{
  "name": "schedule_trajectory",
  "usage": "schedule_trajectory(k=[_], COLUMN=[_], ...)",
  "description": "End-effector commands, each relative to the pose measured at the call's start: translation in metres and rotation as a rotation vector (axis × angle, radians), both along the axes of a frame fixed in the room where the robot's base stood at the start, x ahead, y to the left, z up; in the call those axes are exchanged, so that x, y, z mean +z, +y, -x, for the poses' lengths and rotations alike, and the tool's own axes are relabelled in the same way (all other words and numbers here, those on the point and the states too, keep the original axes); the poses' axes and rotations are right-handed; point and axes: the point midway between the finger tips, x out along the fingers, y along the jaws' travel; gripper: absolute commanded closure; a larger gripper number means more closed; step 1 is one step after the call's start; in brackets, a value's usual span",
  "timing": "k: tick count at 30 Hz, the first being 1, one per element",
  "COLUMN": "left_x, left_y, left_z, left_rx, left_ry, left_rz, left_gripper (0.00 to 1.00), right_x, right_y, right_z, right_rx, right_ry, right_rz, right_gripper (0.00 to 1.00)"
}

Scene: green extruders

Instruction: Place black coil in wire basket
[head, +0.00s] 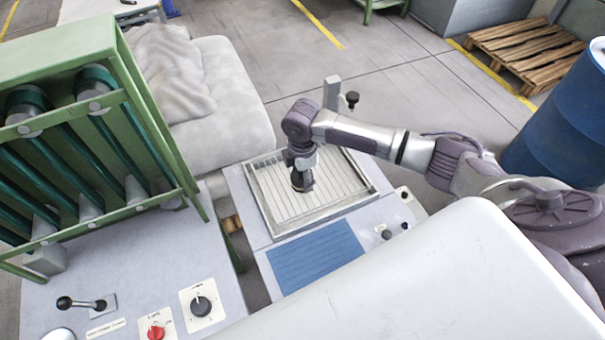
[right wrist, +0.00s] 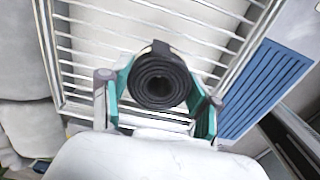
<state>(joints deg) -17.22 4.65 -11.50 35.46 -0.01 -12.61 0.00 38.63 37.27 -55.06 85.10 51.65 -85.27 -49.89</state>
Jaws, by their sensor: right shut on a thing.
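My right gripper (right wrist: 158,108) is shut on the black coil (right wrist: 158,80), a rolled dark strip seen end-on between the two teal-lined fingers in the right wrist view. In the head view, my right gripper (head: 302,184) points down over the wire basket (head: 262,205), a shallow metal tray with parallel bars. The coil is over the bars; whether it touches them I cannot tell. In the right wrist view, the wire basket (right wrist: 85,42) shows behind the coil, and the gripper is near one edge of it. My left gripper is not in view.
A blue ribbed mat (head: 315,256) lies beside the basket on the grey bench. A green extruder frame (head: 60,60) stands at the left, with a control panel with knobs (head: 201,306) before it. A metal post (head: 331,93) rises behind the basket. A blue barrel (head: 562,125) stands at right.

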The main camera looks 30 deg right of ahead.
Motion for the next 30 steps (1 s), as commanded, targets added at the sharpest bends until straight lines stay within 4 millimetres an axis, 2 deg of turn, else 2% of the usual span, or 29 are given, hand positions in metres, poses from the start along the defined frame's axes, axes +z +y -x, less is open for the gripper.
schedule_trajectory(k=[12,13,17,26,30], left_x=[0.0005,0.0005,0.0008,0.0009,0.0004], left_y=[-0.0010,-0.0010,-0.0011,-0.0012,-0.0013], left_z=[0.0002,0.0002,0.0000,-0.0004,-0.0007], left_rx=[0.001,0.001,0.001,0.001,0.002], left_ry=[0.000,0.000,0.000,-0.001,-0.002], left_rz=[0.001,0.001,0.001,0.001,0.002], left_gripper=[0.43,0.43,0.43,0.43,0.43], right_x=[-0.0081,-0.0086,-0.0080,-0.0075,-0.0001], right_y=[0.0002,0.0002,0.0001,-0.0001,-0.0004], right_z=[-0.0001,-0.0001,-0.0001,-0.0001,-0.0006], right_rx=[0.001,0.001,0.001,0.000,0.000], right_ry=[-0.001,-0.001,-0.001,-0.001,-0.002], right_rz=[-0.001,-0.001,-0.001,0.000,0.000], right_gripper=[0.77,0.37,0.16,0.14,0.14])
